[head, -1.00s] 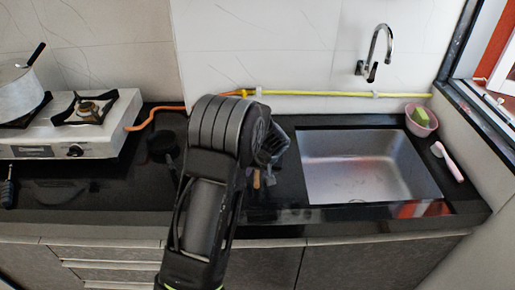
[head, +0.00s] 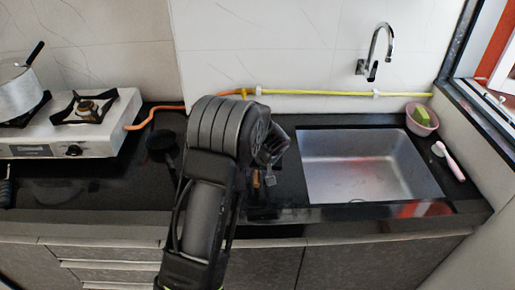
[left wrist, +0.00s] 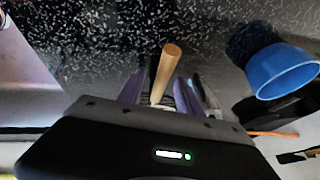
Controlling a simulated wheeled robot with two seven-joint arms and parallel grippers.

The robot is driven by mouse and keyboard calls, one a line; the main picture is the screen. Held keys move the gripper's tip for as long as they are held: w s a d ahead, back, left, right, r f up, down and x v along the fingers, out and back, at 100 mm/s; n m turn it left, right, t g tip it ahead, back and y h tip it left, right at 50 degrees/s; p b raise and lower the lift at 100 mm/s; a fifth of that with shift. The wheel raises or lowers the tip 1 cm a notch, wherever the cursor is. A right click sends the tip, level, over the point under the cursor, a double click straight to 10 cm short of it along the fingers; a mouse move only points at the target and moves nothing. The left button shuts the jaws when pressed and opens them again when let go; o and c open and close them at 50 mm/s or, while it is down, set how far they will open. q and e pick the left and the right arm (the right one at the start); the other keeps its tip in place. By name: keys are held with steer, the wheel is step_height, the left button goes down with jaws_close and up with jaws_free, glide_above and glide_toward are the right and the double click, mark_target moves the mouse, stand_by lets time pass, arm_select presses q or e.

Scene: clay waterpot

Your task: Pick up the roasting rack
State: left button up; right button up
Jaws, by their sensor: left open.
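A light wooden handle (left wrist: 166,72), which seems to belong to the roasting rack, points up between the fingers of my left gripper (left wrist: 170,86) in the left wrist view. The fingers stand apart on either side of it, and I see no clear grip on it. In the head view the handle is a small brown piece (head: 256,179) on the dark counter left of the sink. My left gripper (head: 265,178) is beside it, partly hidden by my own wrist. The rest of the rack is hidden or too small to tell. My right gripper is not in view.
The sink (head: 368,165) lies to the right, with a pink bowl (head: 433,128) and a brush (head: 449,164) beyond it. A gas stove (head: 100,135) with a pot (head: 17,92) stands left. A dark round utensil (head: 160,142) lies left of my arm. A blue bowl-like thing (left wrist: 280,72) shows in the wrist view.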

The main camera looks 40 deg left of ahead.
arm_select(q)
steer(key=shift+c, duration=0.5)
jaws_close()
